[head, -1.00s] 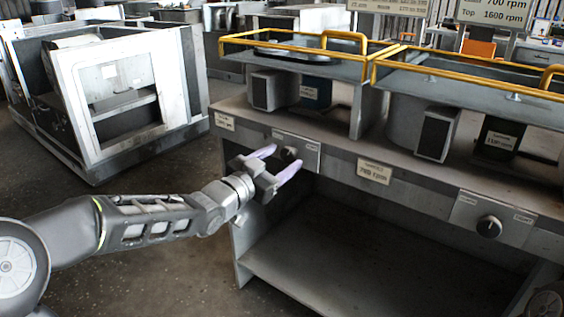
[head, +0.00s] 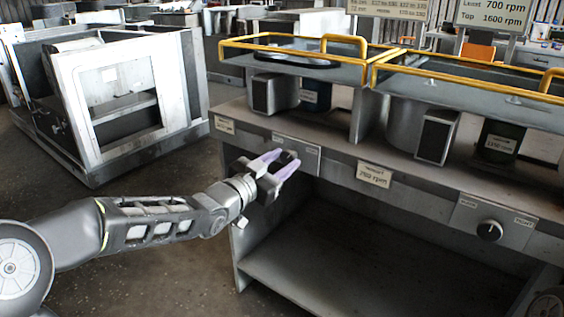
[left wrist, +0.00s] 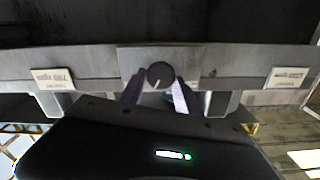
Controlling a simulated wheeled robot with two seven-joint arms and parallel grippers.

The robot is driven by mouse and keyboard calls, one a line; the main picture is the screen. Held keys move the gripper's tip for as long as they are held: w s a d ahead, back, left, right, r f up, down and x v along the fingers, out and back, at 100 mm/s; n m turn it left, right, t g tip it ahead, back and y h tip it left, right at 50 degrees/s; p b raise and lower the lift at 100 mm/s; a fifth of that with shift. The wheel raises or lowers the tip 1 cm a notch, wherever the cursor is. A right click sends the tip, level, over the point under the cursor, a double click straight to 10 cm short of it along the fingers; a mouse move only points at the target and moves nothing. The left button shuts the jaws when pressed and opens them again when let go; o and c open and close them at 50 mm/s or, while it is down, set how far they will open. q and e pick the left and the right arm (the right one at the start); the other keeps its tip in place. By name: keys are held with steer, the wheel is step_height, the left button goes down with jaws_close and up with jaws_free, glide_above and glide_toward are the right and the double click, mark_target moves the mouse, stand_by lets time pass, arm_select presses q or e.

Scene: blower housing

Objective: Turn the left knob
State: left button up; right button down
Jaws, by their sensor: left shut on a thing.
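The left knob (left wrist: 160,75) is a dark round knob on a light metal plate on the bench front; in the left wrist view a pale mark on it points down and slightly left. In the head view its plate (head: 311,158) shows beside my gripper, and the knob is mostly hidden by the fingers. My left gripper (head: 286,163) has its pale purple fingers on either side of the knob, shut on it. The right knob (head: 489,230) is dark and round on its own plate at the right. My right gripper is not in view.
The grey workbench (head: 420,198) has an open lower shelf (head: 330,262). Yellow-railed trays (head: 470,80) stand above it. A label (head: 373,174) sits between the knobs. A white-framed housing (head: 125,95) stands on the floor at left.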

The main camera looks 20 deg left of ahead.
arm_select(q)
jaws_close()
steer(key=n+p, duration=0.1)
steer(key=p, duration=0.1)
steer(key=n+p, duration=0.2)
steer(key=shift+r+n, duration=0.3)
steer(key=shift+r, duration=0.05)
steer(key=shift+f+n+p, duration=0.1)
steer(key=shift+n+p, duration=0.4)
steer(key=shift+a+f+n, duration=0.1)
steer(key=shift+f+n, duration=0.05)
steer(key=shift+n, duration=0.25)
steer(key=shift+f, duration=0.15)
steer(key=o, duration=1.1)
jaws_free()
steer(key=shift+o, duration=0.2)
